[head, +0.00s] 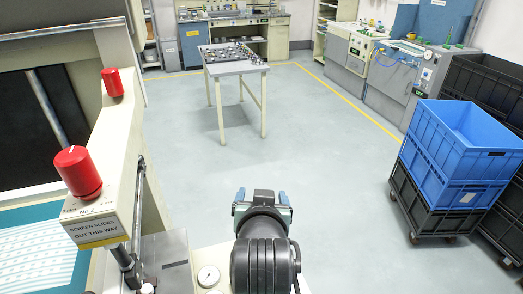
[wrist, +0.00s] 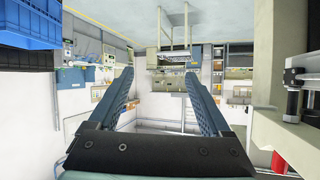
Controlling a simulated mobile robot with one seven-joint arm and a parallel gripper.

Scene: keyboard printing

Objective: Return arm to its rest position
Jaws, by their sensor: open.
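My gripper (head: 262,196) is at the bottom middle of the head view, at the end of my dark arm, pointing away into the room. Its blue fingers show apart in the wrist view (wrist: 158,98), with nothing between them. In the head view my gripper is just right of the cream printing machine (head: 112,207) and above a pale surface with a round gauge. The wrist view looks upside down across the room. No object is held or touched that I can see.
The machine has red knobs (head: 78,171) at left. A small table (head: 232,68) with small items stands further back. Blue crates (head: 462,140) on black wheeled crates stand at right. Workbenches line the far walls. The grey floor (head: 330,140) between is clear.

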